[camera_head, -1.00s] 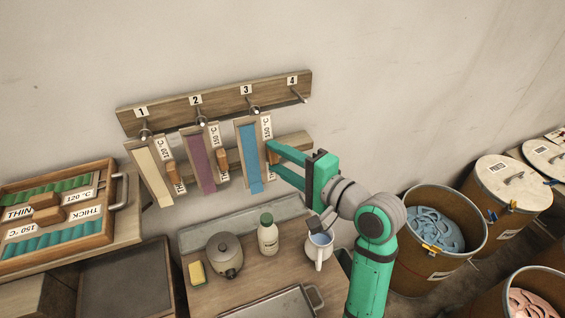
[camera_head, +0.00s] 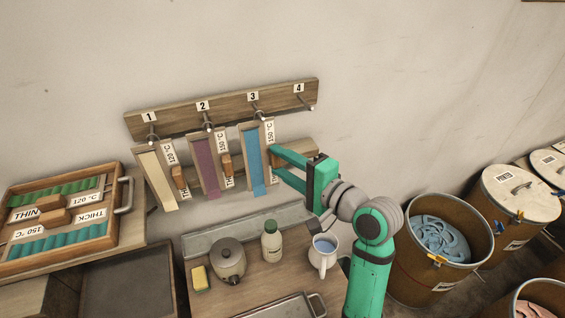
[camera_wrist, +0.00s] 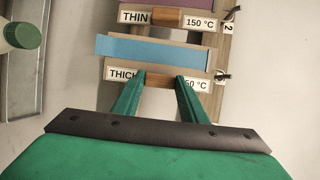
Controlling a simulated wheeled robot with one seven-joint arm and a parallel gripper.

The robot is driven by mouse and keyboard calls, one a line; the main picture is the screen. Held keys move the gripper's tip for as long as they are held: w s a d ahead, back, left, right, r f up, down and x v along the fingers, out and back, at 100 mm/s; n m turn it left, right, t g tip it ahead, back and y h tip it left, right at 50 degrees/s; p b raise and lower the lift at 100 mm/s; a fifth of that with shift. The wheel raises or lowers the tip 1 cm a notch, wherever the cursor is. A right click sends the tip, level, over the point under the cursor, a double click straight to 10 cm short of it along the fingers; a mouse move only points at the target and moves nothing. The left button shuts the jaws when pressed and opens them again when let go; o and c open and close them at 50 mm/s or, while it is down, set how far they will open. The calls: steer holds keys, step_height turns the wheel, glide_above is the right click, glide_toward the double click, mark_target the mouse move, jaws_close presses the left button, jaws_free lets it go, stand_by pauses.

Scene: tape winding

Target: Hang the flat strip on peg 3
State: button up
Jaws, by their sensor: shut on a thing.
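The blue flat strip (camera_head: 254,165) lies along a wooden board (camera_head: 244,150) labelled THICK 150 °C in the wrist view. My gripper (camera_head: 273,152) is shut on the board's small wooden handle (camera_wrist: 159,78), with one green finger on each side. The board is upright, its top end just below peg 3 (camera_head: 258,113) in the head view. Peg 3 is the third peg on the wall rack (camera_head: 225,106). I cannot tell whether the board's top is on the peg or only close to it. In the wrist view the blue strip (camera_wrist: 150,50) looks straight.
A cream strip (camera_head: 157,178) hangs at peg 1 and a purple strip (camera_head: 206,165) at peg 2, close left of the blue one. Peg 4 (camera_head: 308,105) is bare. Below stand a pot (camera_head: 228,262), a bottle (camera_head: 272,242) and a mug (camera_head: 323,256).

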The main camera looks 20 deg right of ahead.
steer(key=o, duration=1.2)
steer(key=shift+s, duration=0.1)
steer(key=v, duration=1)
steer(key=shift+s+d, duration=0.15)
steer(key=shift+s, duration=0.15)
